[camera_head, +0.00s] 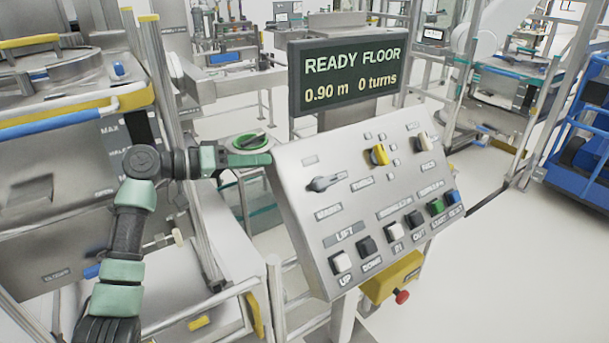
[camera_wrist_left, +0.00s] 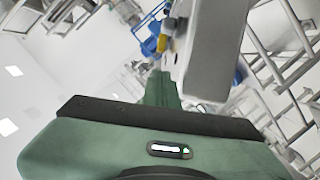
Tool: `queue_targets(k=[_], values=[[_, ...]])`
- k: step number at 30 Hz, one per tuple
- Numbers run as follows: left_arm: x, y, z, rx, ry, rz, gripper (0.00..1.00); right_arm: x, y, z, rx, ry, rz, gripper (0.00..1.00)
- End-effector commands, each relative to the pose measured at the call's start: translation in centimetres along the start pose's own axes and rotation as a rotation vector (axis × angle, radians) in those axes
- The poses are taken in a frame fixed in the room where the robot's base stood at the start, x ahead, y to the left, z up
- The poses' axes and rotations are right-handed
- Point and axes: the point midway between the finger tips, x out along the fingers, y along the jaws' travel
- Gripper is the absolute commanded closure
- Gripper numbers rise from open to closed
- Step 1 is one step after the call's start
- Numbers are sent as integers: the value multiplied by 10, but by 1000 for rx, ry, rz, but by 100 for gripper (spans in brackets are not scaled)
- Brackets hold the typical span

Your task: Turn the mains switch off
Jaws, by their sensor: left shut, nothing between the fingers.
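The sloped grey control panel (camera_head: 300,235) stands in the middle of the head view. A grey rotary handle (camera_head: 323,183) at its left side looks like the mains switch; it lies slanted, with its arm up to the right, and its label is too small to read surely. My left gripper (camera_head: 264,160) is shut and empty at the panel's upper left edge, apart from the handle. Its green fingers (camera_wrist_left: 160,88) also show in the left wrist view, beside a grey body (camera_wrist_left: 213,50) that seems to be the panel. My right gripper is not in view.
A display (camera_head: 347,75) above reads READY FLOOR, 0.90 m, 0 turns. A yellow box with a red button (camera_head: 402,297) hangs below.

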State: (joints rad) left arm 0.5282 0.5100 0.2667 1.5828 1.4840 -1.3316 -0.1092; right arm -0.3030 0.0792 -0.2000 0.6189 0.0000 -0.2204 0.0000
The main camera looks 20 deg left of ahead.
Motion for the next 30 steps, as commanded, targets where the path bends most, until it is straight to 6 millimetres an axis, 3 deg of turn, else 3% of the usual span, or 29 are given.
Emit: queue_targets(k=[8,22,24,30], values=[[11,2,-1,-3,0,2,100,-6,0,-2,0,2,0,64],[104,3,-2,-3,-2,2,100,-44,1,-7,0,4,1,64],[105,2,14,-6,-4,-1,100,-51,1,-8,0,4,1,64],[109,1,34,-2,-1,-1,100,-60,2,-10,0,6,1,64]])
